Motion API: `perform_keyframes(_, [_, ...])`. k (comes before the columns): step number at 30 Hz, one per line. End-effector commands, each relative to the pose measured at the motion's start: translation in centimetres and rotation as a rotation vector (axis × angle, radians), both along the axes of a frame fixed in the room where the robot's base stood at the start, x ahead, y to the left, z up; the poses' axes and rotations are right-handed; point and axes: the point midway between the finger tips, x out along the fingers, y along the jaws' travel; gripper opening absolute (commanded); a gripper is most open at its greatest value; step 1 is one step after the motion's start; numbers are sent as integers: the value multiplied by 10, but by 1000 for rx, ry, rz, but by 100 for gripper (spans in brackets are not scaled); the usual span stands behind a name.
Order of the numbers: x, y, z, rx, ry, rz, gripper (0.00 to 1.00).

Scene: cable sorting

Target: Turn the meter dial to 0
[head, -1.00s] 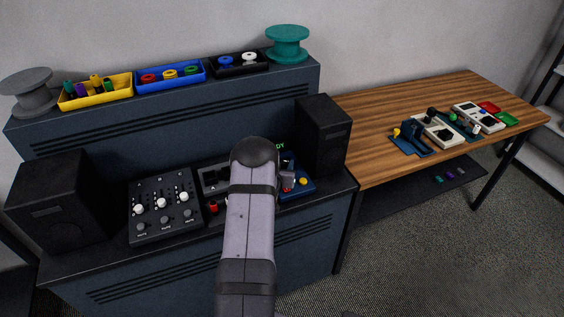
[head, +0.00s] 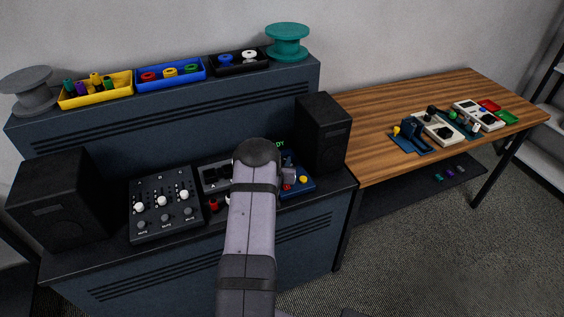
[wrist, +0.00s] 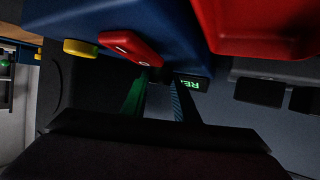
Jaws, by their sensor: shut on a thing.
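The blue meter (head: 306,187) sits on the dark console shelf, just left of the right speaker, partly hidden behind my arm. It has a yellow button (head: 302,180), which also shows in the wrist view (wrist: 80,48). My gripper (head: 288,177) is at the meter. In the wrist view its fingers (wrist: 160,82) reach up to the lower end of a red piece (wrist: 128,46) with white marks on the blue body, apparently the dial. The jaws are shut on it; the contact itself is dark. The dial's setting cannot be read.
A mixer (head: 163,205) with white knobs stands left of my arm, and black speakers (head: 62,205) (head: 323,133) flank the shelf. A green-lit display (wrist: 192,84) is close to the fingers. Coloured trays (head: 170,75) line the upper ledge. A wooden table (head: 370,110) is at right.

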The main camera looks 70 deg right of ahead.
Motion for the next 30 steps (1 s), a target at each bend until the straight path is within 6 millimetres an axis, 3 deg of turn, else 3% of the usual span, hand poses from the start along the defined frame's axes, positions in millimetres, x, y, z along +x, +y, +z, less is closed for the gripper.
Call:
perform_keyframes(11, [-4,-1,-3,-2,2,107,5])
perform_keyframes(30, [-11,-6,0,-2,2,510,5])
